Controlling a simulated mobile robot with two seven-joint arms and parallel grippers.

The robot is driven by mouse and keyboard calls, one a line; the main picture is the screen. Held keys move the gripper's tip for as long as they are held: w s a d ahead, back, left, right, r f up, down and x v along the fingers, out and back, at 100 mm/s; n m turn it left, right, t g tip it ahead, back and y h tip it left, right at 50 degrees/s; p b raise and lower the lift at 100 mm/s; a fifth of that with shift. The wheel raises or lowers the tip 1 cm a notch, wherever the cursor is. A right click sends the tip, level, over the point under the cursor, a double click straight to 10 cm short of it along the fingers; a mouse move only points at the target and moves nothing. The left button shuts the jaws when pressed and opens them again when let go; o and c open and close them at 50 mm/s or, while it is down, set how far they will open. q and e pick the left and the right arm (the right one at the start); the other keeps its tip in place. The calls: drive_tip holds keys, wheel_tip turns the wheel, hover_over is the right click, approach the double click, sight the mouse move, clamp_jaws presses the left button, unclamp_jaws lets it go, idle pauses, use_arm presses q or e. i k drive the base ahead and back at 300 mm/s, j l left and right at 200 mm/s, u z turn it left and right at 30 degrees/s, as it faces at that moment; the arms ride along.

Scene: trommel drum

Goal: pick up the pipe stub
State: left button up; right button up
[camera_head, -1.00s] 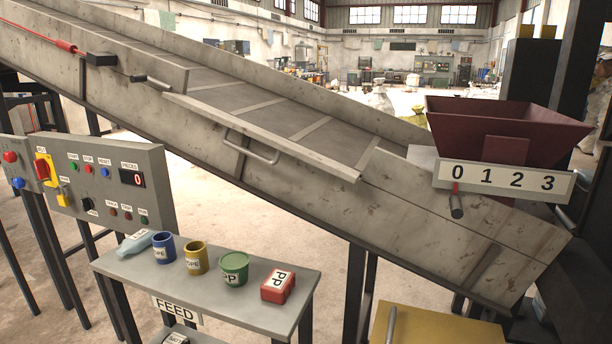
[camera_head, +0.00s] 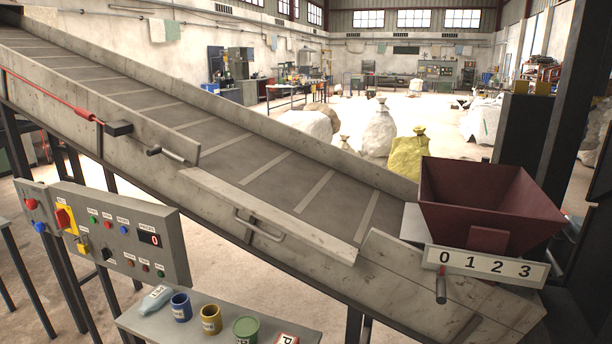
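I see no loose pipe stub that I can make out in the current view. In the older frame a short grey rod-like piece showed at a yellow surface by the bottom edge; that area is now below the picture. Neither of my grippers is in view.
A sloping conveyor (camera_head: 235,150) crosses the view, with a side panel and handle (camera_head: 258,227). A dark red hopper (camera_head: 487,205) stands at its lower right end, above a number plate (camera_head: 484,266). A control panel (camera_head: 118,232) is at left. Sacks (camera_head: 379,133) stand behind.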

sight(181, 303)
drive_tip(key=j+z, duration=0.25)
drive_tip(key=j, duration=0.45)
drive_tip(key=j+z, duration=0.2)
drive_tip(key=j, duration=0.55)
drive_tip(key=k+j+z, duration=0.1)
drive_tip(key=j+z, duration=0.15)
drive_tip(key=j, duration=0.45)
